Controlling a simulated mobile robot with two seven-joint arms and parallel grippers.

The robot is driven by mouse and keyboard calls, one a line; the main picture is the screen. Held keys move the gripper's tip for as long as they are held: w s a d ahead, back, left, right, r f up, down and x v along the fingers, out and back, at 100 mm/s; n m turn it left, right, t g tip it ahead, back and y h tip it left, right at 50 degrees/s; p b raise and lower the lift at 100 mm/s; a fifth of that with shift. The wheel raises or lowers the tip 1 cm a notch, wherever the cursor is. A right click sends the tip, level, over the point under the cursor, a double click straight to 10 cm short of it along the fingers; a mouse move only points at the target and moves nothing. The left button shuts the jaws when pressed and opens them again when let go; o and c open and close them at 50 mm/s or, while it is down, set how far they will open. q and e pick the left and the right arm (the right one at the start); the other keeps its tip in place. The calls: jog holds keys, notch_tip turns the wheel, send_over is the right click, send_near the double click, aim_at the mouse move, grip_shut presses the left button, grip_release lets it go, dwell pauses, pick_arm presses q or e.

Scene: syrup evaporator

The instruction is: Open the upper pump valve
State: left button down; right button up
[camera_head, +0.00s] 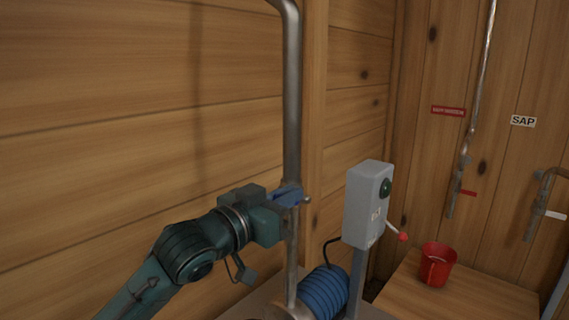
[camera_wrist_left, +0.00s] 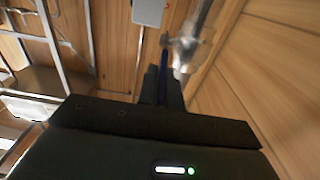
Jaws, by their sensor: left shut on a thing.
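A grey vertical pipe (camera_head: 291,110) runs down the wooden wall to the pump. The upper pump valve sits on this pipe, and its blue lever (camera_head: 287,195) points left from the pipe. My left gripper (camera_head: 280,203) comes in from the left and is shut on the blue lever. In the left wrist view the lever (camera_wrist_left: 164,68) shows as a thin blue strip between my fingers, beside the metallic valve body (camera_wrist_left: 186,52). The fingers hide part of the lever. My right gripper is in neither view.
A grey switch box (camera_head: 362,210) with a red-tipped lever (camera_head: 402,236) stands close to the right. A blue ribbed pump motor (camera_head: 326,290) lies below. A red cup (camera_head: 437,264) stands on a wooden surface (camera_head: 490,298). Wall pipes by a SAP sign (camera_head: 523,121) are farther right.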

pick_arm(q)
jog(key=r+g+y+p, duration=0.1)
jog(key=p, duration=0.2)
jog(key=shift+w+d+r, duration=0.15)
jog(key=shift+w+r, duration=0.05)
jog(key=shift+w+d+g+y+p, duration=0.1)
jog(key=shift+g+y+p, duration=0.2)
jog(key=shift+g+p, duration=0.35)
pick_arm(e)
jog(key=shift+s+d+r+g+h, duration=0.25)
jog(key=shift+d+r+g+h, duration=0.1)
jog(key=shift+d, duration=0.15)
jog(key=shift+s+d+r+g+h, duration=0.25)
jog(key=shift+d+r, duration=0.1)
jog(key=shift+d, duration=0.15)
pick_arm(q)
jog(key=shift+p, duration=0.3)
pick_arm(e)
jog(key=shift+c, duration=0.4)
